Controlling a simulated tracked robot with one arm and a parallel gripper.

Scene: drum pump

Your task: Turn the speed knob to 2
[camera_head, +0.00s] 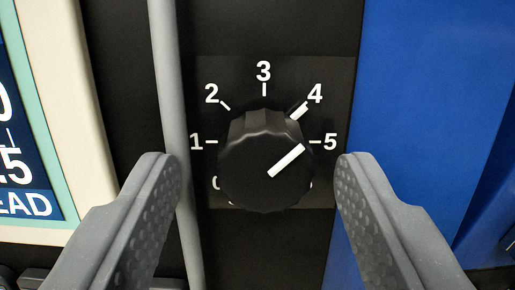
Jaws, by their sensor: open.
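The speed knob (262,165) is a black ribbed dial in the middle of the view. Its white pointer line slants up and to the right, between the 4 and 5 marks as seen here; a second short white mark on its base lies near the 4. White numbers 1 to 5 ring it, with the 2 (212,94) at upper left; the 0 is partly hidden behind the knob. My gripper (257,167) is open. One finger is left of the knob and one right, with gaps on both sides and no visible contact.
A grey vertical tube (169,75) runs just left of the knob, behind my left finger. A display screen (30,150) in a pale frame is at the far left. A blue panel (430,90) fills the right side.

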